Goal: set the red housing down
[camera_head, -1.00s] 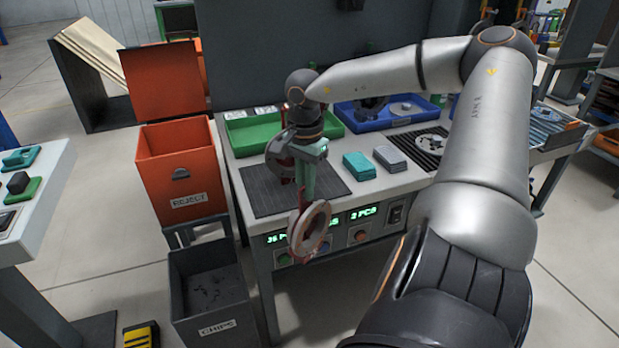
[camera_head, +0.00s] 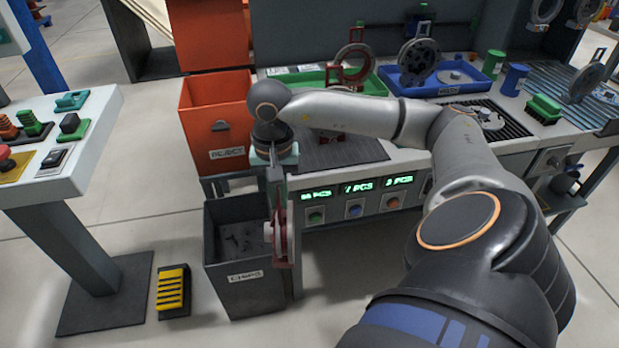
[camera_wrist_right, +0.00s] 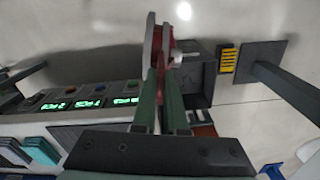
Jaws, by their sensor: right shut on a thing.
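The red housing (camera_head: 288,232) hangs below my right gripper (camera_head: 276,190) in the head view, seen nearly edge-on, a thin red ring with a pale part on its side. My right gripper points down and is shut on the housing's upper part. In the right wrist view the two green fingers (camera_wrist_right: 161,92) close on the red housing (camera_wrist_right: 164,48). It is in the air in front of the workbench's front edge, and in the head view it overlaps the right side of the CHIPS bin (camera_head: 245,292). My left gripper is out of view.
The orange REJECT bin (camera_head: 212,128) stands left of the bench. A dark mat (camera_head: 345,152), a green tray (camera_head: 300,84) and a blue tray (camera_head: 440,88) lie on the bench. A yellow-and-black block (camera_head: 173,290) sits on the floor. A control desk (camera_head: 88,150) stands at left.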

